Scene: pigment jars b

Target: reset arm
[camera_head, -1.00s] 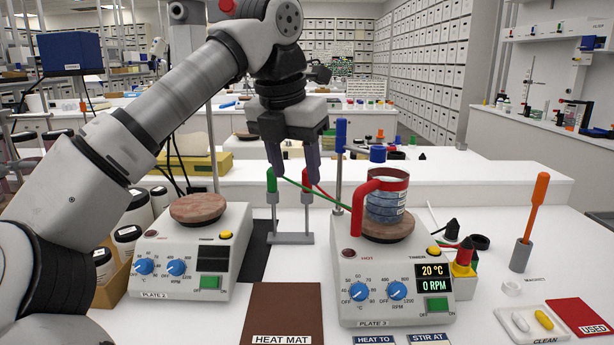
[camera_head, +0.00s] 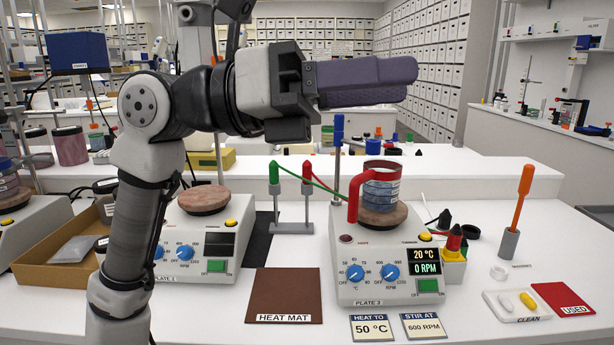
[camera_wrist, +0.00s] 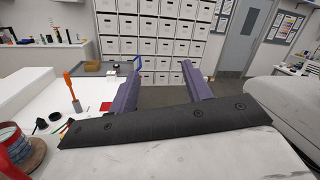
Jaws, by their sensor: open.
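My gripper (camera_head: 412,80) is raised above the bench and points to the right in the head view. Its two purple fingers overlap there. In the wrist view my gripper (camera_wrist: 160,85) shows its fingers spread well apart with nothing between them. It is well clear of the jar with the red handle (camera_head: 353,200), which stands on plate 3 (camera_head: 375,293). That plate's display reads 20 °C and 0 RPM. The jar's rim also shows at the left edge of the wrist view (camera_wrist: 14,150).
Plate 2 (camera_head: 200,265) has an empty top. A brown heat mat (camera_head: 284,290) lies between the plates. A stand with green and red posts (camera_head: 292,227) is behind it. An orange-handled tool (camera_head: 524,190) stands upright at right. The clean tray (camera_head: 540,312) and red used mat (camera_head: 563,298) lie front right.

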